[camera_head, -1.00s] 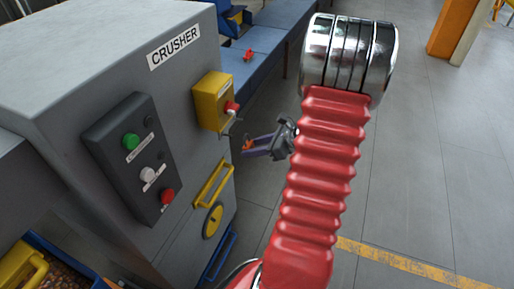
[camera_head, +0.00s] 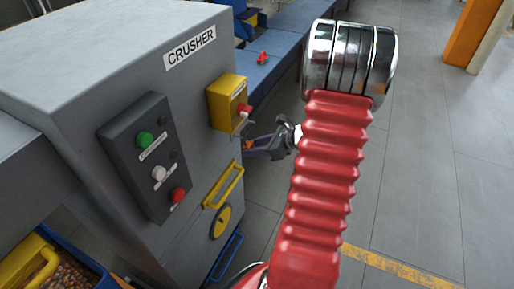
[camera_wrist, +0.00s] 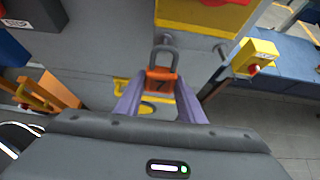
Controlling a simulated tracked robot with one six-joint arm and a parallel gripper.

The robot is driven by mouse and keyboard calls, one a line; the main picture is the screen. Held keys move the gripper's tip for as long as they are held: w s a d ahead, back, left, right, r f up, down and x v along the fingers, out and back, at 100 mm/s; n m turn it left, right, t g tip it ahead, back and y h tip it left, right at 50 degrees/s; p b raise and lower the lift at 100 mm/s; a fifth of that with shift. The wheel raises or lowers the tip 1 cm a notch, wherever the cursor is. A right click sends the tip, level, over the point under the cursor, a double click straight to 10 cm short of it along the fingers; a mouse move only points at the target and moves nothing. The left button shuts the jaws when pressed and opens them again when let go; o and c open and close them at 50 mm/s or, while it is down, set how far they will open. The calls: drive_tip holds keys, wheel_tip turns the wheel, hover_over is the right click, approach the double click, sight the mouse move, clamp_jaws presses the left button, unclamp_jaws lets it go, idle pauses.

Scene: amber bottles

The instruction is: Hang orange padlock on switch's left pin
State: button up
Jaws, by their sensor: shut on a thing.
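The orange padlock (camera_wrist: 160,79) is held between the purple fingers of my gripper (camera_wrist: 160,98), its grey shackle pointing up. In the head view the padlock (camera_head: 249,144) and my gripper (camera_head: 258,148) are just right of the crusher, below the yellow switch box (camera_head: 227,102) with its red handle (camera_head: 245,109). In the wrist view the switch box (camera_wrist: 205,14) is at the top. A grey pin (camera_wrist: 166,39) shows below its left part, close to the shackle's top; I cannot tell whether they touch. Another pin (camera_wrist: 222,49) is to the right.
The grey crusher (camera_head: 120,50) carries a dark button panel (camera_head: 150,160), a yellow handle (camera_head: 223,186) and a yellow wheel (camera_head: 221,221). A blue bench (camera_head: 285,40) with a small red item (camera_head: 262,58) lies behind. Open floor (camera_head: 430,170) is at the right.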

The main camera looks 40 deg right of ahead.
drive_tip(key=shift+w+a+f, duration=0.1)
drive_tip(key=shift+w+a, duration=0.1)
drive_tip(key=shift+w, duration=0.35)
drive_tip(key=shift+w+a, duration=0.15)
drive_tip(key=shift+w, duration=0.35)
drive_tip(key=shift+w+a+f, duration=0.2)
drive_tip(key=shift+w+f, duration=0.25)
drive_tip(key=shift+w, duration=0.05)
drive_tip(key=o, duration=1.2)
drive_tip(key=v, duration=1.3)
drive_tip(key=shift+s+r, duration=0.15)
drive_tip(key=shift+s, duration=0.2)
